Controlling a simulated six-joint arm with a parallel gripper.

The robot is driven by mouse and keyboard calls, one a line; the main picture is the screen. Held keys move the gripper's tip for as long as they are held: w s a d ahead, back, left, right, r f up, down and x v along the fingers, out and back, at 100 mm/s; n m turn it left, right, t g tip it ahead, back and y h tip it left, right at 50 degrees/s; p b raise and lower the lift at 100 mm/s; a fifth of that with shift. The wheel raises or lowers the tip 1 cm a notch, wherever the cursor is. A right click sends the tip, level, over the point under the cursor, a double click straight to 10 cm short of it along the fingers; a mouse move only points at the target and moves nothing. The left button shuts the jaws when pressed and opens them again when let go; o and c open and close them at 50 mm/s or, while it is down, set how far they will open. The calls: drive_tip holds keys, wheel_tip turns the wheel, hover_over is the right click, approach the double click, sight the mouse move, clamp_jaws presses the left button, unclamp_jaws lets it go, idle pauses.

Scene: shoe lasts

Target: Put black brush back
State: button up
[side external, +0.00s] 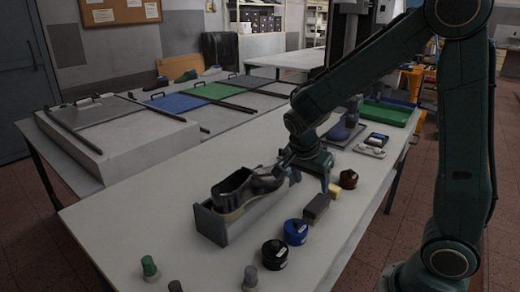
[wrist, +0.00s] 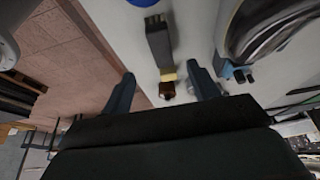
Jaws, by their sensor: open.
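A dark oblong block (side external: 316,208), which looks like the black brush, lies on the pale table right of the shoe; it also shows in the wrist view (wrist: 158,42). A small yellow piece (side external: 334,190) is at its far end. My gripper (side external: 303,164) is over the table behind the shoe's toe, apart from the block. In the wrist view my gripper (wrist: 160,90) has its two fingers spread, with nothing held between them. The block and yellow piece show beyond and between the fingers.
A black shoe (side external: 248,187) sits in a grey holder (side external: 212,224). Green and grey pegs (side external: 149,267) are at the front.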

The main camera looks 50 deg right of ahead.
idle(0.4)
drive_tip(key=s+a+r+n+t+y, duration=0.4)
drive_tip(key=s+a+r+n, duration=0.5)
drive_tip(key=n, duration=0.9)
drive_tip(key=s+r+t, duration=0.1)
drive_tip(key=s+r, duration=0.2)
drive_tip(key=s, duration=0.1)
drive_tip(key=shift+s+r+t+y, duration=0.2)
drive_tip(key=shift+s+t+y, duration=0.1)
drive_tip(key=shift+s, duration=0.05)
